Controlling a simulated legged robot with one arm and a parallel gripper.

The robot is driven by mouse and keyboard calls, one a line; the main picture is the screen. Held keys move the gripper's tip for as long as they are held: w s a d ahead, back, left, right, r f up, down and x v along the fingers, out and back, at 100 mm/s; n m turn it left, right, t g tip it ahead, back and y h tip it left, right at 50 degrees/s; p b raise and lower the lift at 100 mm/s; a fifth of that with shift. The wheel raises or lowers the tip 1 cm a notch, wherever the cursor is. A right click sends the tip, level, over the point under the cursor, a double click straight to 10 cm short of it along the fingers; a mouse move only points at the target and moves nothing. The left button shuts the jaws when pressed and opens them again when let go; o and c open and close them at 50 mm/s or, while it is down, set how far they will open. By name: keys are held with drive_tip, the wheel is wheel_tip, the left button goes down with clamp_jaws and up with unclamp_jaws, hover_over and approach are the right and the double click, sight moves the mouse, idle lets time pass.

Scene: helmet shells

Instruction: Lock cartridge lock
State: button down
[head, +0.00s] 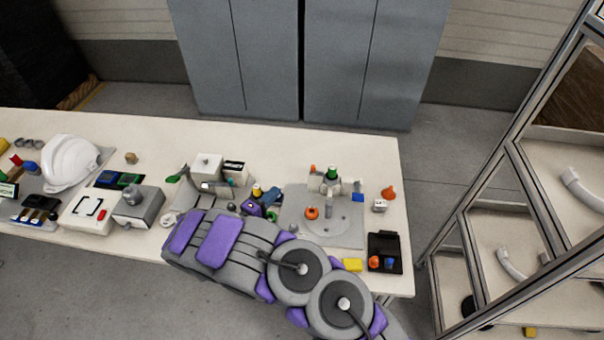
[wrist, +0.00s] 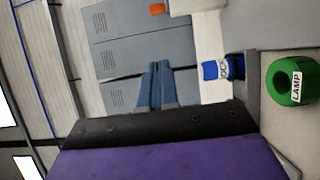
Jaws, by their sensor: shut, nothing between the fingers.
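A green ring-shaped knob labelled "CLAMP" (wrist: 290,82) is on the same pale and grey fixture (wrist: 276,122), farther right. My gripper (wrist: 157,86) shows as two blue-grey fingers pressed together, empty and apart from the blue piece. In the head view my purple and grey arm reaches over the table's front edge, and its end is among small coloured parts, where the lock is hard to make out.
The long table (head: 330,148) is crowded. A grey plate (head: 347,232) with an orange knob (head: 311,213) lies right of my arm's end. A white helmet (head: 70,162) and white box (head: 92,211) are at left. A shelf rack (head: 470,195) stands at right; cabinets (head: 300,60) stand behind.

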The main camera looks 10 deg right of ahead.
drive_tip(key=s+d+b+x, duration=0.2)
drive_tip(key=x, duration=1.1)
drive_tip(key=shift+s+b, duration=0.1)
drive_tip(key=shift+b, duration=0.25)
